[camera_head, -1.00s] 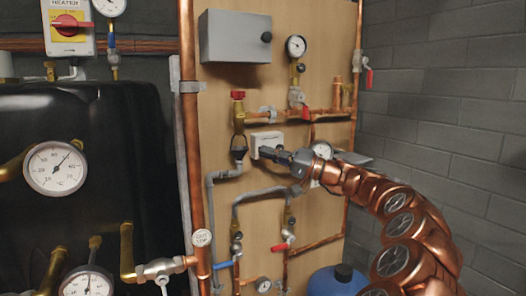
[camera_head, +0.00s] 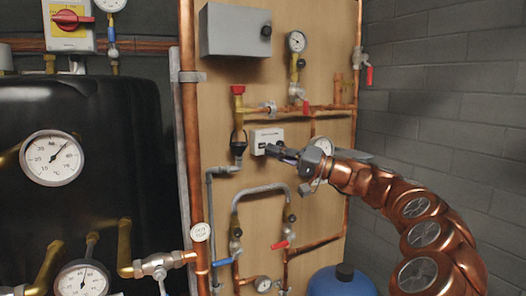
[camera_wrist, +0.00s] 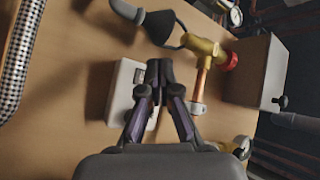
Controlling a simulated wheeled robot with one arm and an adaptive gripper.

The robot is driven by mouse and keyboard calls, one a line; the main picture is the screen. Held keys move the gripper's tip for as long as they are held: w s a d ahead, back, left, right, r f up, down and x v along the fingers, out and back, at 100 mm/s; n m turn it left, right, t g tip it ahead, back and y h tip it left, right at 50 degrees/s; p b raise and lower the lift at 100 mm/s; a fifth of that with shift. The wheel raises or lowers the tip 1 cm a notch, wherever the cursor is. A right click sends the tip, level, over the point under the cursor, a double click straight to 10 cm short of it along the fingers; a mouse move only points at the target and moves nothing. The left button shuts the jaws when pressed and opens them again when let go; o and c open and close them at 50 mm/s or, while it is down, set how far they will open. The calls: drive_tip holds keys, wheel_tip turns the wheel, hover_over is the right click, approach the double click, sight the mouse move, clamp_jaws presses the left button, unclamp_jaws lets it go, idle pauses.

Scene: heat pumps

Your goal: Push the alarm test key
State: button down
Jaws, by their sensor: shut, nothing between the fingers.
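A small white box (camera_head: 262,138) is fixed to the wooden board, below a horizontal copper pipe. It also shows in the wrist view (camera_wrist: 122,92), partly hidden behind my fingers. A dark patch shows on its face in the head view, but I cannot tell which part is the alarm test key. My gripper (camera_head: 270,149) is shut and empty, with its fingertips at the lower right part of the box. In the wrist view my gripper (camera_wrist: 159,66) has its fingertips together in front of the box's right side. I cannot tell whether they touch it.
A grey box (camera_head: 235,33) is mounted above. A brass valve with a red cap (camera_head: 238,105) stands left of the white box. A grey pipe loop (camera_head: 262,190) runs below. A brick wall (camera_head: 440,110) is at right.

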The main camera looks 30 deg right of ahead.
drive_tip(key=shift+s+a+b, duration=0.15)
drive_tip(key=shift+s+b, duration=0.85)
drive_tip(key=shift+s, duration=0.95)
